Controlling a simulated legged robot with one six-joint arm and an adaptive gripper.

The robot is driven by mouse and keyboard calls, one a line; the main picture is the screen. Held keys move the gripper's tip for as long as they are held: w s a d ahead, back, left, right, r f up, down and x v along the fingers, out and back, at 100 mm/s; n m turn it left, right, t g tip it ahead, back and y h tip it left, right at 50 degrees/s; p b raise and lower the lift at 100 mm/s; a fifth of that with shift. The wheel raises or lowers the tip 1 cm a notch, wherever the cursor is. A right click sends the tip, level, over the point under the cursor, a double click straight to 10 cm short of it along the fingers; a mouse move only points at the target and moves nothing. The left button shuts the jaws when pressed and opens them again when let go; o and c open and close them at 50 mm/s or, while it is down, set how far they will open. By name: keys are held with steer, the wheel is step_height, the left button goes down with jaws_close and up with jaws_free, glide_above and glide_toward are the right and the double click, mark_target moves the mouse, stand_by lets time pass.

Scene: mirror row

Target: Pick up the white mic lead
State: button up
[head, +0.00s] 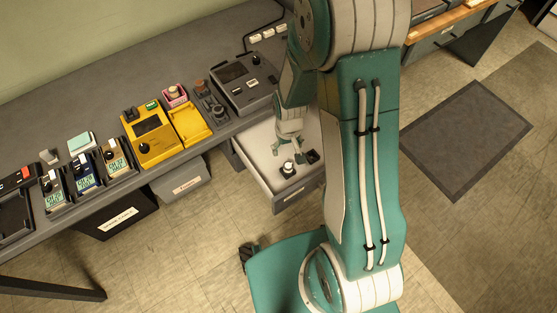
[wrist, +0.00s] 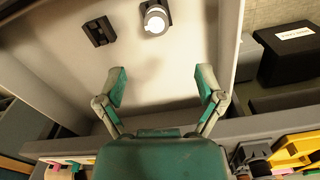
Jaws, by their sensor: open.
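A small round piece with a bright white top and a dark base, which looks like the white mic lead (head: 288,169), stands in the open drawer (head: 283,192). In the wrist view the white mic lead (wrist: 156,19) is at the top edge, ahead of my fingertips and roughly centred between them. My gripper (head: 287,147) is over the drawer, its fingers spread. It also shows in the wrist view, open and empty (wrist: 161,75), apart from the white piece.
A small black block (wrist: 98,31) lies beside the white piece in the drawer. The drawer walls stand close around. The bench above holds a yellow instrument (head: 150,138), a grey instrument (head: 243,82) and several meters. A black bin (head: 118,217) and a grey bin (head: 183,184) are under the bench.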

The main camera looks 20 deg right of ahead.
glide_above(288, 166)
steer(key=f, duration=0.4)
steer(key=shift+w+d+f, duration=0.2)
steer(key=shift+d+f, duration=0.05)
steer(key=shift+d, duration=0.1)
steer(key=shift+a+f, duration=0.2)
steer(key=shift+f, duration=0.25)
steer(key=shift+a+f, duration=0.2)
steer(key=shift+f, duration=0.25)
steer(key=f, duration=0.3)
steer(key=shift+s+f, duration=0.2)
steer(key=shift+f, duration=0.05)
steer(key=shift+d+f, duration=0.25)
steer(key=shift+f, duration=0.3)
steer(key=shift+a, duration=0.2)
steer(key=c, duration=1.1)
